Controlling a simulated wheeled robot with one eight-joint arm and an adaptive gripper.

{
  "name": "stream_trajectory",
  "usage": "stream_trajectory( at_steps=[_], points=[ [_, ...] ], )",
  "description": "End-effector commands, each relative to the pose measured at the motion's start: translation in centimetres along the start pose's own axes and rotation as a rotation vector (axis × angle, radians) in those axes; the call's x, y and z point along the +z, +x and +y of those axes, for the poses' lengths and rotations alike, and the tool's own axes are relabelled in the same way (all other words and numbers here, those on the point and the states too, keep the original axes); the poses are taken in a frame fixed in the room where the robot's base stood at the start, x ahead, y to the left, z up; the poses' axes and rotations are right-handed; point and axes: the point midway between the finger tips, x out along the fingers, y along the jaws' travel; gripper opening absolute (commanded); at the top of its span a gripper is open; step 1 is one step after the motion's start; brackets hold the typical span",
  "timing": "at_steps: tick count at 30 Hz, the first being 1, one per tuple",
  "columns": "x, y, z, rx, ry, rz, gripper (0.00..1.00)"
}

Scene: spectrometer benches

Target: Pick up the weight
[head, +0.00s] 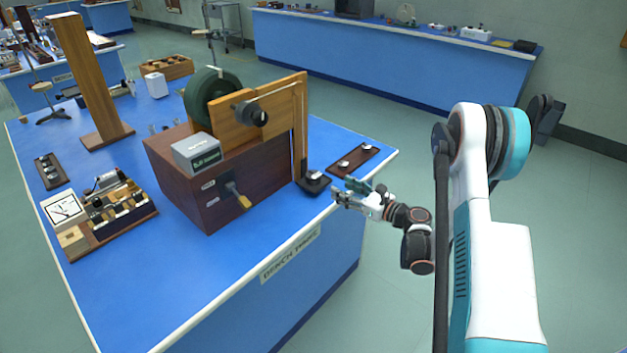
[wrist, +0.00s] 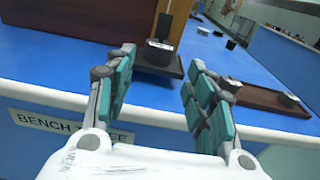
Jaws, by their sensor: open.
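A small dark weight with a pale top (head: 315,175) sits on a black base at the foot of the wooden upright, near the bench edge. In the wrist view this weight (wrist: 158,52) shows between and beyond my fingers. Similar small weights (head: 343,164) sit on a brown tray (head: 347,172) just to the right; one also shows in the wrist view (wrist: 288,98). I cannot tell which weight is named. My gripper (head: 346,190) is open and empty at the bench edge, apart from the weights. In the wrist view its teal-padded fingers (wrist: 161,62) stand well apart.
A brown wooden apparatus (head: 190,190) with a green wheel (head: 209,93) stands left of my gripper. The blue bench top (head: 262,246) is clear along its front edge, above the sign "BENCH THREE" (head: 290,255). Another tray with weights (head: 50,172) lies far left.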

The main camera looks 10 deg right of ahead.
Motion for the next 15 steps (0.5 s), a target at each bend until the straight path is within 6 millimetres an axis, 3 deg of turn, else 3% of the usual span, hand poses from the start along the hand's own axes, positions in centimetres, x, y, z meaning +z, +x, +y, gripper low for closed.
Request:
stream_trajectory(
  at_steps=[5, 15],
  points=[
    [-0.3, 1.5, 0.0, 0.001, 0.014, -0.008, 0.50],
    [-0.3, 7.5, 0.0, 0.001, 0.011, -0.006, 0.50]
  ],
)
